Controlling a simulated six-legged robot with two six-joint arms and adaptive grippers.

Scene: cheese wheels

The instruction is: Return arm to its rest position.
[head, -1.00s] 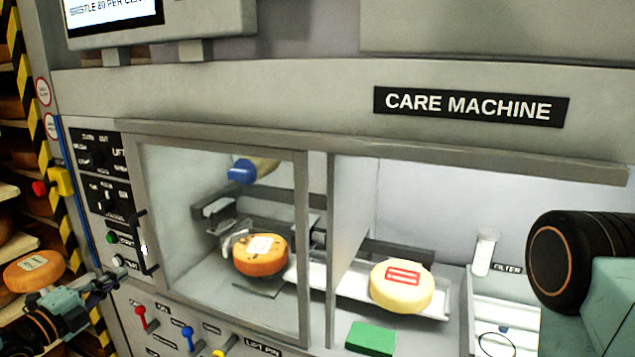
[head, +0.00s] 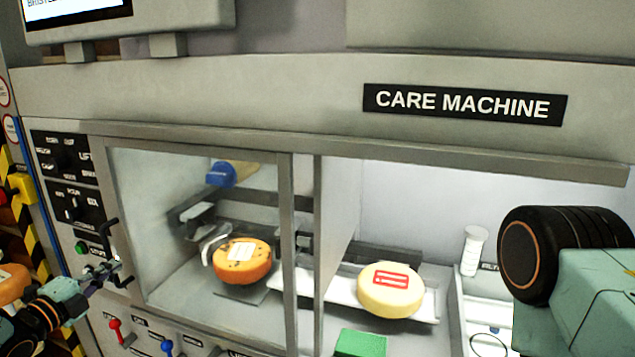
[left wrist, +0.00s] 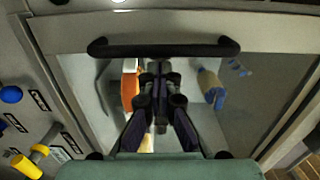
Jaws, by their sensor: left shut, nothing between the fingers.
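My left gripper (head: 112,268) is at the lower left in the head view, by the black handle (head: 112,250) of the glass door. In the left wrist view its dark fingers (left wrist: 160,72) are together and empty, just below the handle (left wrist: 165,47). I cannot tell whether they touch it. The glass door (head: 190,290) looks shut. My right arm (head: 575,270) shows at the right edge of the head view; its gripper is out of view.
Inside the care machine, an orange cheese wheel (head: 240,265) sits behind the glass and a pale wheel (head: 390,295) lies on a white tray. A green block (head: 361,343) is in front. Levers (head: 115,330) and a control panel (head: 70,190) are close to my left arm.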

